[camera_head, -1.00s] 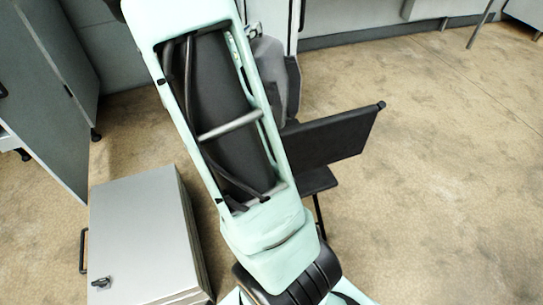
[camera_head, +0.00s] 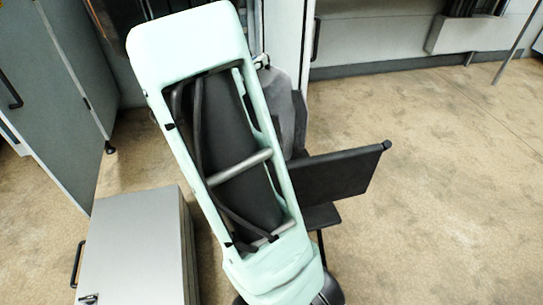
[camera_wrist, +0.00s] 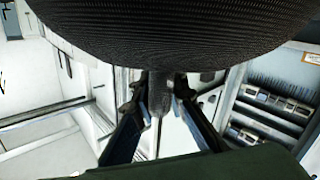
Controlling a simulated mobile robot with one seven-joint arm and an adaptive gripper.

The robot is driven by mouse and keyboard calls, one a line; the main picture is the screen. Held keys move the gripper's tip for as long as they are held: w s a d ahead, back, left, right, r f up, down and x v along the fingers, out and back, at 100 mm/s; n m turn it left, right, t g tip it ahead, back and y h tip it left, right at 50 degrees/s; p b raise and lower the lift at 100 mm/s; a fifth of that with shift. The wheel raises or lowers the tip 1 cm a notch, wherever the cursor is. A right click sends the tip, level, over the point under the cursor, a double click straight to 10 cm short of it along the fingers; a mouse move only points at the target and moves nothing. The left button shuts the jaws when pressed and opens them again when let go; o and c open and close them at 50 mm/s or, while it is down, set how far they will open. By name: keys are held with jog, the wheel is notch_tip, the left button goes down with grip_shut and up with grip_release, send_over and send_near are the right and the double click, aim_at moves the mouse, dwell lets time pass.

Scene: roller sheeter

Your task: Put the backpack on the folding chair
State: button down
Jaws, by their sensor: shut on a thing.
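The grey backpack (camera_head: 284,100) shows in the head view, partly hidden behind my arm. Its lower end appears beside the left end of the folding chair's backrest; I cannot tell whether it touches the chair. The black folding chair (camera_head: 345,172) stands right of my arm, with its backrest, part of the seat and a leg visible. In the head view the fingers are mostly hidden.
A light grey metal cabinet (camera_head: 135,245) stands at the lower left, close to my arm. Taller grey cabinets (camera_head: 50,90) stand at the upper left. A wall and white frame (camera_head: 288,35) are behind the backpack. The floor right of the chair (camera_head: 450,200) is clear.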

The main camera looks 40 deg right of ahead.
jog(key=shift+r, duration=0.15)
notch_tip(320, 180, down, 10)
jog(key=b, duration=0.4)
dwell(0.3)
jog(key=c, duration=2.4)
grip_release()
jog(key=shift+f, duration=0.25)
jog(key=o, duration=0.5)
jog(key=shift+c, duration=0.2)
jog(key=shift+r, duration=0.1)
